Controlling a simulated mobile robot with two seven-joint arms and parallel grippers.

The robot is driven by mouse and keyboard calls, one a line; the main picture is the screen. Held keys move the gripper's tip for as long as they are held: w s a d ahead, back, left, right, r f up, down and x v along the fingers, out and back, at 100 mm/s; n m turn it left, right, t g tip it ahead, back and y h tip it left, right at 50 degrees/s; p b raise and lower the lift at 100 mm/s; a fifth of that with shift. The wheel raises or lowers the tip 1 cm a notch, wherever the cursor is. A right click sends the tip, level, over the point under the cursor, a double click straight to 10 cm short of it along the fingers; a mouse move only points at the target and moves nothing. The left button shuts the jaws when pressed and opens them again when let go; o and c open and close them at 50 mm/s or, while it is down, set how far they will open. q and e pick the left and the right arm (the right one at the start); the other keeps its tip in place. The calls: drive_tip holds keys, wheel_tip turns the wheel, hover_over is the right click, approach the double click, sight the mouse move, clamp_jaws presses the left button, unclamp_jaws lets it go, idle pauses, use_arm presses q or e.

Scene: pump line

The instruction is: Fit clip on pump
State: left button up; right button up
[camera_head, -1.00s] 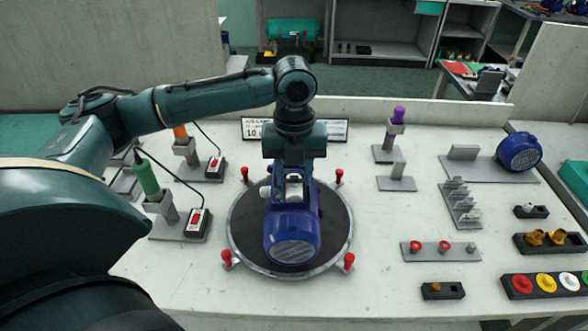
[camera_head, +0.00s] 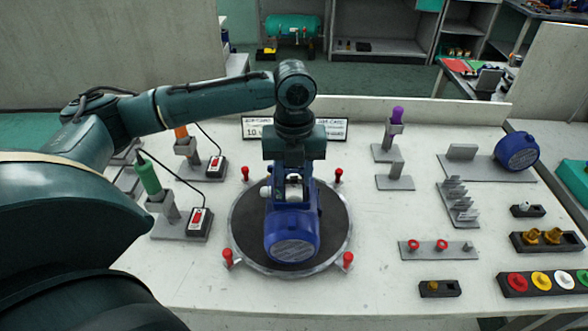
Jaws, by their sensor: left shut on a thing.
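A blue pump (camera_head: 293,235) lies on a round dark turntable (camera_head: 339,232) with a metal rim and red pegs around it. My left gripper (camera_head: 293,185) comes down from above over the rear part of the pump. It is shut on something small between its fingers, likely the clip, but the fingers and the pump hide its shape. A white fitting (camera_head: 265,192) shows at the pump's left side. My right gripper is not in the view.
Several fixtures stand on the white table: green (camera_head: 148,178) and purple (camera_head: 397,115) handled tools, a metal clip-like rack (camera_head: 460,205), a second blue pump (camera_head: 517,151), and a tray of coloured discs (camera_head: 541,281). The table's front middle is clear.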

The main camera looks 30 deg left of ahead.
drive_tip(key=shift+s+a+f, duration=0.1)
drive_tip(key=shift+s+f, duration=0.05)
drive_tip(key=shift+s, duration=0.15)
use_arm(q)
drive_tip(key=shift+f, duration=0.3)
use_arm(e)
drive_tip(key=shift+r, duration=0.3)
use_arm(q)
drive_tip(key=o, duration=1)
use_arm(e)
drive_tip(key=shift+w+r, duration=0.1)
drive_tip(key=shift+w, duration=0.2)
use_arm(q)
drive_tip(key=shift+r+p, duration=0.1)
drive_tip(key=shift+p, duration=0.3)
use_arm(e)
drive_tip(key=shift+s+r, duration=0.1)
use_arm(q)
drive_tip(key=shift+r+p, duration=1.1)
drive_tip(key=shift+p, duration=0.1)
drive_tip(key=shift+r, duration=1.8)
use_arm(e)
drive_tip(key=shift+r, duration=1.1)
